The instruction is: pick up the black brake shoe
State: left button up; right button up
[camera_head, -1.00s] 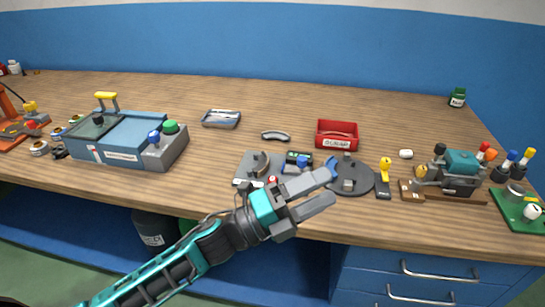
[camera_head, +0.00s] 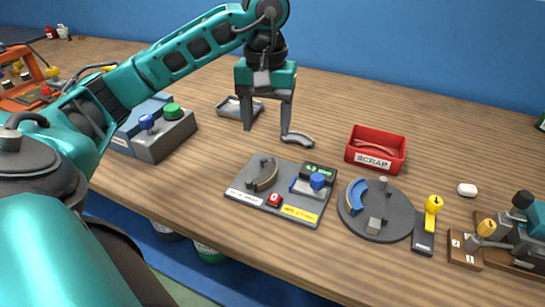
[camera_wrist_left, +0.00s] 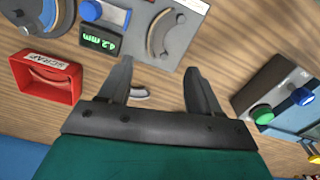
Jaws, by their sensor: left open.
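Another curved shoe, brownish grey, (camera_head: 265,175) stands on the grey gauge plate (camera_head: 240,187). A blue shoe (camera_head: 356,195) is on the round dark disc (camera_head: 395,228). My right gripper is out of view.
A red scrap box (camera_head: 376,158) with a curved piece inside stands right of the shoe. A metal tray (camera_head: 228,105) lies behind the gripper. A blue-grey machine with a green button (camera_head: 172,111) stands left. The wood behind the scrap box is clear.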

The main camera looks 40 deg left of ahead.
pick_arm(q)
send_over(270, 168)
jog(key=f, duration=0.5)
jog(key=shift+s+a+f, duration=0.2)
jog(key=shift+f, duration=0.05)
jog(key=shift+w+d+f+b, duration=0.1)
jog(key=shift+f+b, duration=0.1)
jog(key=shift+f, duration=1.2)
jog(key=shift+w+d+f+b, duration=0.1)
jog(key=shift+f+b, duration=0.1)
jog(key=shift+f, duration=1.15)
jog(key=shift+c, duration=0.2)
grip_shut()
